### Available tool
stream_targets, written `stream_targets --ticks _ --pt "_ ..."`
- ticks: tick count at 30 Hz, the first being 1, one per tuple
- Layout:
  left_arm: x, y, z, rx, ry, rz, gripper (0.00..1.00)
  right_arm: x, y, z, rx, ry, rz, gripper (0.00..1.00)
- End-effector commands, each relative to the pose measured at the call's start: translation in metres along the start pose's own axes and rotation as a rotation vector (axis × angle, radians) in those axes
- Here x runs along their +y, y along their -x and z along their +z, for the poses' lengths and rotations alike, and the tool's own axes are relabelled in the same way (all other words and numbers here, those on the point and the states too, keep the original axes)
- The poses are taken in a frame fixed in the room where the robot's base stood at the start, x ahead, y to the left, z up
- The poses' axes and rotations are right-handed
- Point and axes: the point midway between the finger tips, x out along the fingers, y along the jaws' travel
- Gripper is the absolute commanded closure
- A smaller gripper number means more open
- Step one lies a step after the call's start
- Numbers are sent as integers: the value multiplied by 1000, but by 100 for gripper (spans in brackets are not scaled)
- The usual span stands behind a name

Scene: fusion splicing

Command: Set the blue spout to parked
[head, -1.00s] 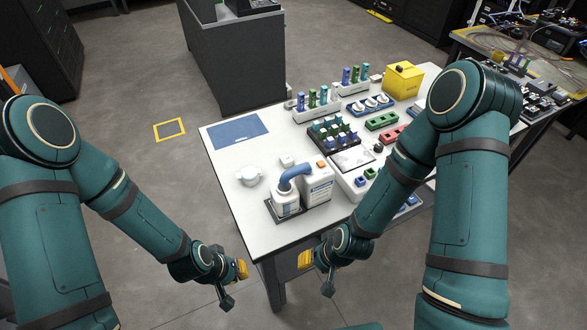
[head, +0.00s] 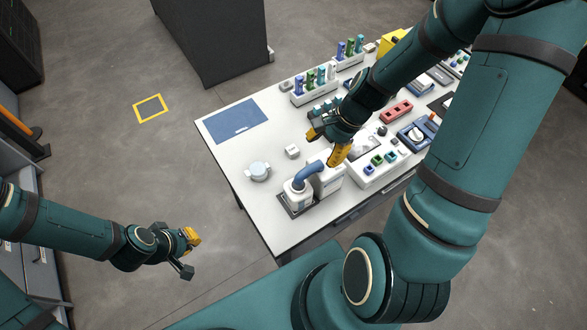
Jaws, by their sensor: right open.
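The blue spout (head: 310,171) is a curved blue tube on top of a white bottle (head: 298,194), and it arches to the right toward a second white container (head: 327,180). Both stand in a dark tray (head: 297,210) near the table's front left corner. My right gripper (head: 326,146) has yellow-tipped fingers spread open, above and just behind the second container. It looks empty and apart from the spout. My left gripper (head: 189,254) hangs off the table at the lower left, clear of everything; its finger gap is hard to make out.
A blue mat (head: 236,121), a round white lidded pot (head: 258,171) and a small white block (head: 292,151) lie on the table's left part. Racks of coloured vials (head: 317,80) stand behind. A white device (head: 372,177) with coloured blocks is to the right.

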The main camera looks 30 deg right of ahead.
Motion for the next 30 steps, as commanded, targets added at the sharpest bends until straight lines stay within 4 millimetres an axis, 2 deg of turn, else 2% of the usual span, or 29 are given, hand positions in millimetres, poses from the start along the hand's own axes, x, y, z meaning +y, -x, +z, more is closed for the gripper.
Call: stream_targets --ticks 9,16,22,30 --pt "-4 -10 1 1 1 -1 100 1 -63 0 -4 2 5 40" --pt "-5 -14 2 1 1 -2 100 1 -103 0 -3 4 3 40" --pt "-6 -16 2 2 1 -3 100 0 -122 0 -1 5 2 40" --pt "-6 -16 2 2 1 -3 100 0 -127 0 1 5 0 40"
